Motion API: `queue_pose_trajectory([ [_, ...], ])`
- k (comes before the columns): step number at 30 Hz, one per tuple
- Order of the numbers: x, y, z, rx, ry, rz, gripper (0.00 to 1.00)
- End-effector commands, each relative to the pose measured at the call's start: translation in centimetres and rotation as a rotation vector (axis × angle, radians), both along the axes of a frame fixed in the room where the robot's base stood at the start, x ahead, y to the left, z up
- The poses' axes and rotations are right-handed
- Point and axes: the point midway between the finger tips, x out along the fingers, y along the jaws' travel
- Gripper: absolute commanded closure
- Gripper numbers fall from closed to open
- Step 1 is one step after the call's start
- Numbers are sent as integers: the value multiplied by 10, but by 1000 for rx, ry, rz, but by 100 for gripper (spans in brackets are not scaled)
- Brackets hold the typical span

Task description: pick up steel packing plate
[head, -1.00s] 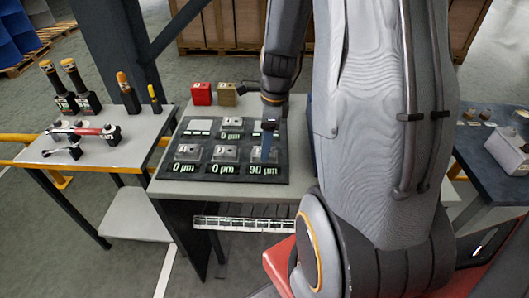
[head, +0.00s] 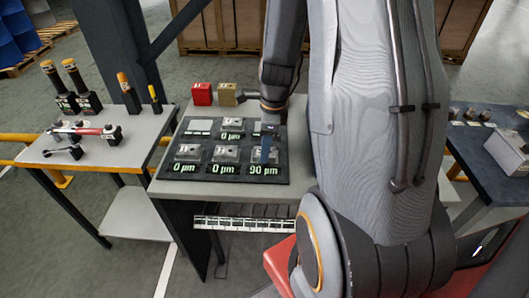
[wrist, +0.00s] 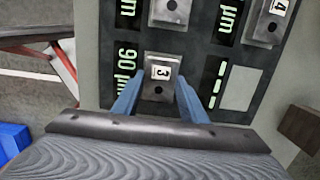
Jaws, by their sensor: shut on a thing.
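The steel packing plate, a small grey metal block marked 3 (wrist: 160,72), is at its place on the dark gauge board (wrist: 205,105) by a reading of 90 µm. My gripper (wrist: 158,92) has its two blue fingers on either side of this plate and is shut on it. In the head view my gripper (head: 266,152) reaches down from above onto the front right place of the board (head: 212,179), hiding part of the plate. I see no clear gap under the plate, and cannot tell whether it is raised.
Other steel blocks (head: 188,152) (head: 226,152) (head: 231,122) sit on the board, close by. A pale pad (head: 198,126) is bare. Red (head: 202,93) and tan (head: 227,94) blocks stand behind the board. A tool table (head: 90,150) is at the left.

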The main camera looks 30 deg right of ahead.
Motion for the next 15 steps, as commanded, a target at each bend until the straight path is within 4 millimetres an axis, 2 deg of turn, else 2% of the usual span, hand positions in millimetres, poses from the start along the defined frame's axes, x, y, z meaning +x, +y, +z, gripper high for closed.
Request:
queue_pose_trajectory([
  [8, 1, 0, 9, -1, -4, 0, 97],
  [15, 2, -1, 40, -2, -6, 0, 97],
])
